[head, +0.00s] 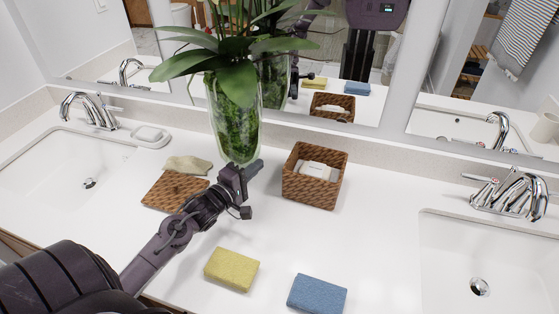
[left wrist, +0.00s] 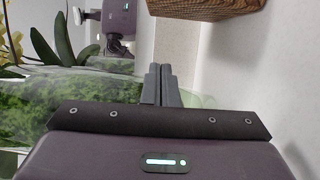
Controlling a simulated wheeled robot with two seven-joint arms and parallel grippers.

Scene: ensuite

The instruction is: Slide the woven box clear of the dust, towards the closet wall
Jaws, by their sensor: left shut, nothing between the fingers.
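The woven box (head: 311,193) is a brown open basket with white contents, standing upright on the white counter right of the glass vase. A corner of it shows at the top of the left wrist view (left wrist: 205,7). My left gripper (head: 257,167) is just left of the box, in front of the vase, with a gap between it and the box. Its two fingers (left wrist: 161,85) are together and empty, pointing toward the back wall. I cannot make out any dust on the counter. My right gripper is not in view.
The tall glass vase (head: 235,125) with a leafy plant stands close beyond my left gripper. A woven flat piece (head: 172,193) and folded cloth (head: 188,165) lie left. Yellow (head: 232,269) and blue (head: 317,294) sponges lie in front. Counter right of the box is clear up to the right sink (head: 480,255).

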